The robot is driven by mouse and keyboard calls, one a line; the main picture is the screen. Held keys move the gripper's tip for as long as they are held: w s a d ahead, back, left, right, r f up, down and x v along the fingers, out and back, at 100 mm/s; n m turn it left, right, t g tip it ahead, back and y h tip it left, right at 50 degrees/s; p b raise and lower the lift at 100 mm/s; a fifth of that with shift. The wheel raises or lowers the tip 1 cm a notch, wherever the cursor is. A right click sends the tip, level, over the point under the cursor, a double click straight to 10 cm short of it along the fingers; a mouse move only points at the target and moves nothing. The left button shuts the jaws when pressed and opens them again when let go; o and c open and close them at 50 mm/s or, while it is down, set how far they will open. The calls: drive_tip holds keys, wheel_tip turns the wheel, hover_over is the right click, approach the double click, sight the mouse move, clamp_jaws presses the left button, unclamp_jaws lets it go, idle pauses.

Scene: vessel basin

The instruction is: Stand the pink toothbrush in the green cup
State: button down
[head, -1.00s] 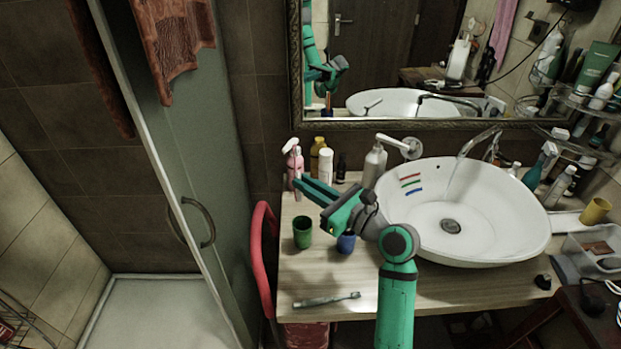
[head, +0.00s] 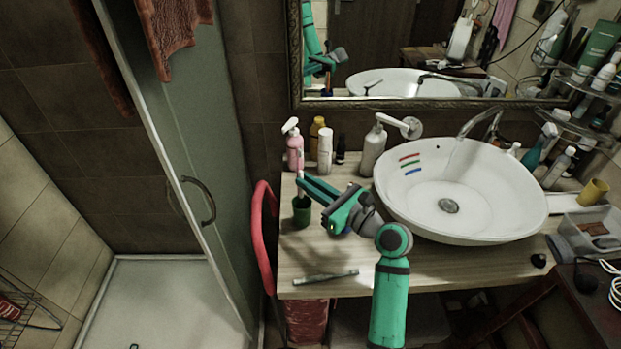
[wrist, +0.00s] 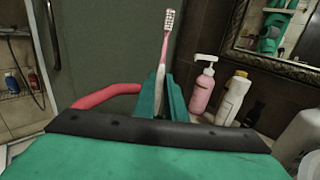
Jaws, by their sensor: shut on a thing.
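The green cup (head: 301,212) stands on the left part of the wooden counter. My gripper (head: 302,182) is just above its rim in the head view. In the wrist view, my gripper (wrist: 160,100) is shut on the pink toothbrush (wrist: 164,48), which stands nearly upright with its white bristle head up. In the head view only a small pale piece of the toothbrush (head: 300,174) shows above the fingers. Its lower end is hidden, so I cannot tell whether it is inside the cup.
A pink pump bottle (head: 294,152), a white bottle (head: 325,150) and a soap dispenser (head: 373,150) stand behind. A grey-green toothbrush (head: 325,277) lies at the counter's front. The basin (head: 480,190) is right; a red chair back (head: 262,235) is at the left edge.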

sight(303, 196)
drive_tip(key=shift+w+f, duration=0.15)
drive_tip(key=shift+f, duration=1.35)
drive_tip(key=shift+a+f, duration=0.2)
drive_tip(key=shift+f, duration=0.4)
drive_tip(key=shift+s+d+f, duration=0.1)
drive_tip(key=shift+d+f, duration=0.05)
drive_tip(key=shift+f, duration=0.3)
drive_tip(key=shift+s+d+f, duration=0.1)
drive_tip(key=shift+f, duration=0.55)
drive_tip(key=shift+a, duration=0.1)
drive_tip(key=c, duration=1.7)
unclamp_jaws()
